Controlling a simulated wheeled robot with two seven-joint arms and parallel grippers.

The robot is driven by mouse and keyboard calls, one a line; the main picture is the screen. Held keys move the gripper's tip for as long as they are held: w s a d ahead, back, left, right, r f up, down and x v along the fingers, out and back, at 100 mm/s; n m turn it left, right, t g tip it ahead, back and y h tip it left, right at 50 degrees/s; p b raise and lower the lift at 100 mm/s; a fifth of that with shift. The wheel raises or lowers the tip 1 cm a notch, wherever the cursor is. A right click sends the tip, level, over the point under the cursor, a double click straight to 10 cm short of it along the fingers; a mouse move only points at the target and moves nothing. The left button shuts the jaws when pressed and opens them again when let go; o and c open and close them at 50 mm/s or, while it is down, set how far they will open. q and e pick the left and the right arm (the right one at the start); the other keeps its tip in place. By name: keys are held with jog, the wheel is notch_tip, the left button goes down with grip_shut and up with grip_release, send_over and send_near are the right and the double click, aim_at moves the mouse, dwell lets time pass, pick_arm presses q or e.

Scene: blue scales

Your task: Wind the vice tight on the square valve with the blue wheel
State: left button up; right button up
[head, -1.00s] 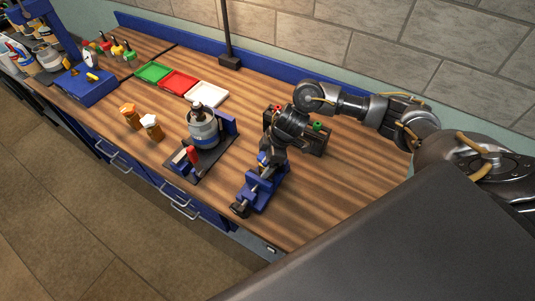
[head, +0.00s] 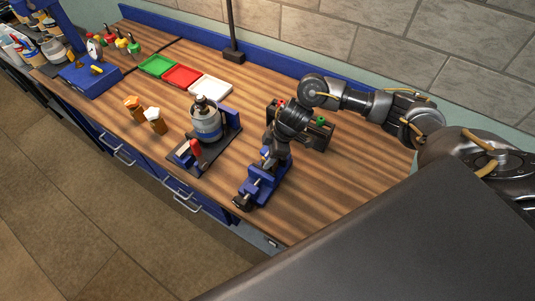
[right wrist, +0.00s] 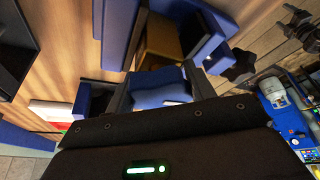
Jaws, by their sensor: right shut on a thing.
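The blue vice (head: 258,190) stands at the front edge of the wooden bench, with a dark screw knob (head: 241,203) at its front end. In the right wrist view, a brass valve body (right wrist: 160,42) sits between the blue vice jaws (right wrist: 203,32), and a black star-shaped knob (right wrist: 238,65) shows to the right. The valve's blue wheel (right wrist: 160,86) is between my right gripper's fingers. My right gripper (head: 270,163) points down over the vice and is shut on the wheel. It mostly hides the valve in the head view. My left gripper is not in view.
A silver canister (head: 206,122) stands on a dark base with a red-handled clamp (head: 197,152), left of the vice. Two valves with orange (head: 132,103) and white (head: 152,114) wheels stand farther left. Green, red and white trays (head: 211,88) lie behind. A dark rack (head: 316,132) stands behind my gripper.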

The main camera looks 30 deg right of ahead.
jog(key=shift+d, duration=0.2)
dwell(0.5)
jog(key=o, duration=1.4)
jog(key=shift+w+d+f, duration=0.1)
jog(key=shift+r, duration=0.55)
jog(key=b+v, duration=0.1)
jog(key=v, duration=0.8)
jog(key=shift+s+d+r+b, duration=0.2)
jog(key=shift+d+r+b, duration=0.1)
jog(key=shift+b, duration=0.1)
jog(key=shift+a, duration=0.15)
